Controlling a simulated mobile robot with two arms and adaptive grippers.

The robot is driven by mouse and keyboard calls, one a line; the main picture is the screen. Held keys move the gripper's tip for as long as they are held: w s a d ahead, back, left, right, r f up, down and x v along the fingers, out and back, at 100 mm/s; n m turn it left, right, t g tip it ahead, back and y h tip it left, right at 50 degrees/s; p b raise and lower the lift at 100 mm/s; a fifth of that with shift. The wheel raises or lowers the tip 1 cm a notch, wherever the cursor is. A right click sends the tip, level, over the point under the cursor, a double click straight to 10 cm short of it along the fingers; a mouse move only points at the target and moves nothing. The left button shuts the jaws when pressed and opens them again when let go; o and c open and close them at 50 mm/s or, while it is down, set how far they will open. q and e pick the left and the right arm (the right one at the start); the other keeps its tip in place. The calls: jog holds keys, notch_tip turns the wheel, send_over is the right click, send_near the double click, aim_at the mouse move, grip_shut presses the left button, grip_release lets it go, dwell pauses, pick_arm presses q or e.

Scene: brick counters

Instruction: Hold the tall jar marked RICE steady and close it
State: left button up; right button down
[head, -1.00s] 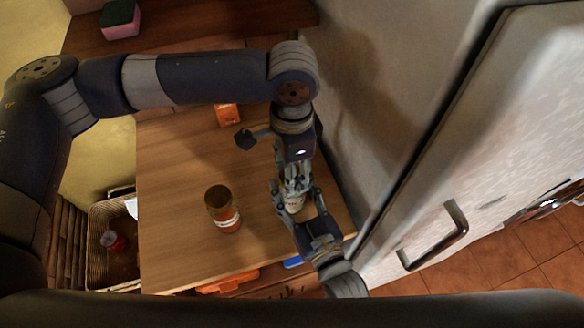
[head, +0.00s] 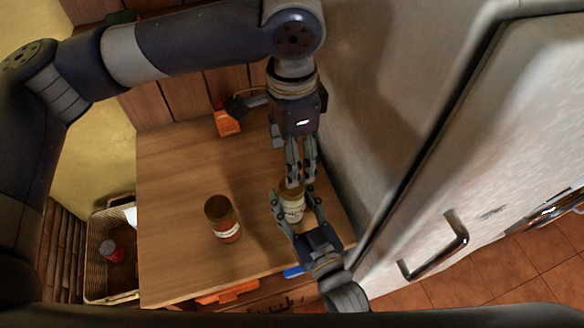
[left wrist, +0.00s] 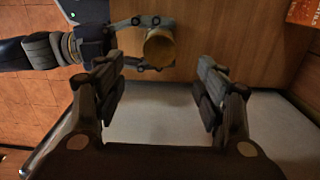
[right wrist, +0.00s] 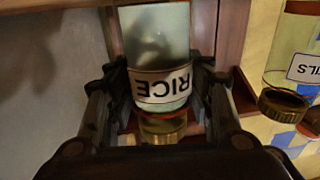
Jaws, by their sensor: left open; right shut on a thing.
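The RICE jar (head: 291,206) stands on the wooden counter near its right edge. Its RICE label (right wrist: 163,88) shows upside down in the right wrist view, with a reddish band and a gold-brown lid (right wrist: 163,130) on its mouth. The round top of the lid also shows in the left wrist view (left wrist: 160,47). I cannot tell how tight it sits. My right gripper (head: 297,197) is shut around the jar's body. My left gripper (head: 301,180) is open and empty, pointing down just above the lid; its fingers also show in the left wrist view (left wrist: 160,88).
Another jar with a brown lid (head: 222,220) stands left on the counter; its label ends in "ILS" in the right wrist view (right wrist: 286,60). An orange box (head: 228,123) is at the back. A wicker basket (head: 92,285) is left. The fridge (head: 470,150) closes off the right side.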

pick_arm(q)
jog(key=shift+r, duration=1.6)
pick_arm(e)
jog(key=c, duration=0.7)
grip_release()
jog(key=v, duration=1.2)
jog(key=shift+s, duration=0.1)
